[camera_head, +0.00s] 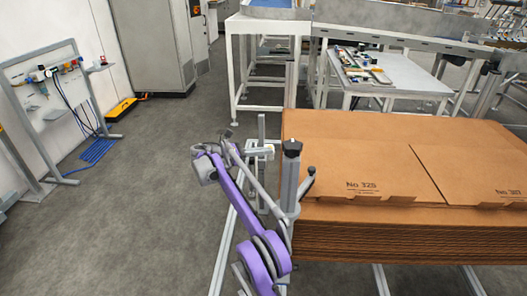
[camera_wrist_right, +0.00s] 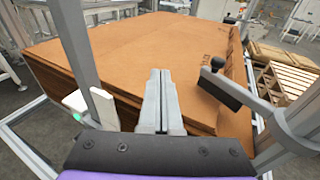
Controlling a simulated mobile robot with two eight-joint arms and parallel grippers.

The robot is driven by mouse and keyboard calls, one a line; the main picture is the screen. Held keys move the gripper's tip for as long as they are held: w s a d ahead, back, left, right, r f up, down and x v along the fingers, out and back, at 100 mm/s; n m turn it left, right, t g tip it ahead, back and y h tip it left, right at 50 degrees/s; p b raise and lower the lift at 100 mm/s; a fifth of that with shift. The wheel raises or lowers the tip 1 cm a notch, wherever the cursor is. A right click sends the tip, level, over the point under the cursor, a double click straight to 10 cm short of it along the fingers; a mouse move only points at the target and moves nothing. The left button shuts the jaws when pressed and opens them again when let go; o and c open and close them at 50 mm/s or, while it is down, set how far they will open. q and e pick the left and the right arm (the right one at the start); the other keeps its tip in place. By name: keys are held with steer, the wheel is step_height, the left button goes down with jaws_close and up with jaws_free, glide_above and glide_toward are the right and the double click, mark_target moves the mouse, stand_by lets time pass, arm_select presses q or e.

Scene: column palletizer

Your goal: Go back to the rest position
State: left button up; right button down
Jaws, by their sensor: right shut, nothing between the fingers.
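My right gripper (camera_head: 231,150) is at the end of the purple arm, left of the cardboard stack and beside its metal guide posts. In the wrist view the right gripper (camera_wrist_right: 159,75) has its two grey fingers shut together with nothing between them. The fingers point towards the stack. My left gripper is not in view.
A stack of flat brown cardboard (camera_head: 375,155) lies right of my arm, and also fills the wrist view (camera_wrist_right: 140,48). A post with a black knob (camera_head: 292,147) stands close to the arm. Grey floor (camera_head: 150,200) is clear to the left.

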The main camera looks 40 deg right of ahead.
steer(key=shift+r, duration=0.1)
steer(key=s+a+r+m+t+y+p, duration=0.35)
steer(key=s+a, duration=0.25)
steer(key=a, duration=0.2)
steer(key=s+a+r+m+t+y+p, duration=0.25)
steer(key=s+a+y, duration=0.2)
steer(key=a, duration=0.35)
steer(key=s+a+f+m+t+y+p, duration=0.2)
steer(key=s+a+f+m+y+p, duration=0.1)
steer(key=s+a, duration=0.6)
steer(key=s+a+f+m+t+y+p, duration=0.2)
steer(key=s+a+f+m+t+y, duration=0.1)
steer(key=s+a, duration=0.7)
steer(key=s+m+y, duration=0.1)
steer(key=s, duration=0.2)
steer(key=shift+s+f+m+p, duration=0.15)
steer(key=shift+s+m+p, duration=0.15)
steer(key=shift+m+p, duration=0.1)
steer(key=shift+a, duration=0.1)
